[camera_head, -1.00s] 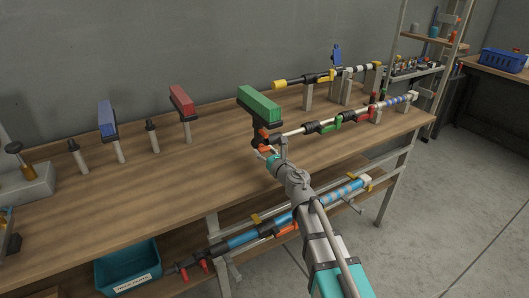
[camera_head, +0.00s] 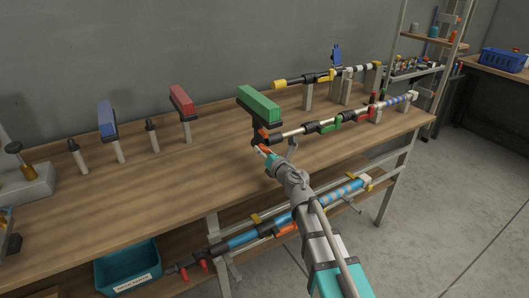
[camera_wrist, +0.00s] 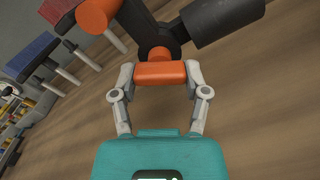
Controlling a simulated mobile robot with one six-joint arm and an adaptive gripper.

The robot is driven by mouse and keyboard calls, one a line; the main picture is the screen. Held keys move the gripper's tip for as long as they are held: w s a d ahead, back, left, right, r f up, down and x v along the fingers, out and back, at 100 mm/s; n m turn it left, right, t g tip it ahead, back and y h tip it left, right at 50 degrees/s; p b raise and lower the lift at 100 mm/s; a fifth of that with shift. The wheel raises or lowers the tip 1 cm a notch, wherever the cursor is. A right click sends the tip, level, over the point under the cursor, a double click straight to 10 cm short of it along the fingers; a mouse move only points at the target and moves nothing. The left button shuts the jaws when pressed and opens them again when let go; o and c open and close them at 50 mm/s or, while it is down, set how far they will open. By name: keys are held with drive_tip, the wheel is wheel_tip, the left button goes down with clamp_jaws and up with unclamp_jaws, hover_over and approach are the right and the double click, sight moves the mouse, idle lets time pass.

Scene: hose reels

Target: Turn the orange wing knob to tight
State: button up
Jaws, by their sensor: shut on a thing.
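The orange wing knob (camera_wrist: 160,73) shows in the wrist view as a short orange bar below a black clamp body (camera_wrist: 150,28). My gripper (camera_wrist: 161,75) is shut on this bar, with one finger at each end. In the head view my gripper (camera_head: 259,149) is at the front of the black clamp under the green block (camera_head: 258,100). There the held part of the knob is small and mostly hidden by my fingers. Another orange piece (camera_wrist: 96,15) shows at the upper left in the wrist view; I cannot tell whether it belongs to the knob.
A pole with red and green clamps (camera_head: 330,124) runs right from the knob. A yellow-ended pole (camera_head: 300,81) lies behind it. Blue (camera_head: 106,118) and red (camera_head: 181,99) blocks stand on posts at left. The bench top (camera_head: 200,170) in front is clear. A teal bin (camera_head: 128,268) sits below.

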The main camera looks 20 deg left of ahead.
drive_tip(key=m, duration=0.6)
drive_tip(key=shift+a+r+m, duration=0.1)
drive_tip(key=shift+m, duration=0.2)
drive_tip(key=m, duration=0.5)
drive_tip(key=shift+r, duration=0.1)
drive_tip(key=o, duration=1.2)
drive_tip(key=shift+c, duration=0.2)
drive_tip(key=shift+s, duration=0.1)
drive_tip(key=v, duration=1.2)
drive_tip(key=shift+m, duration=0.3)
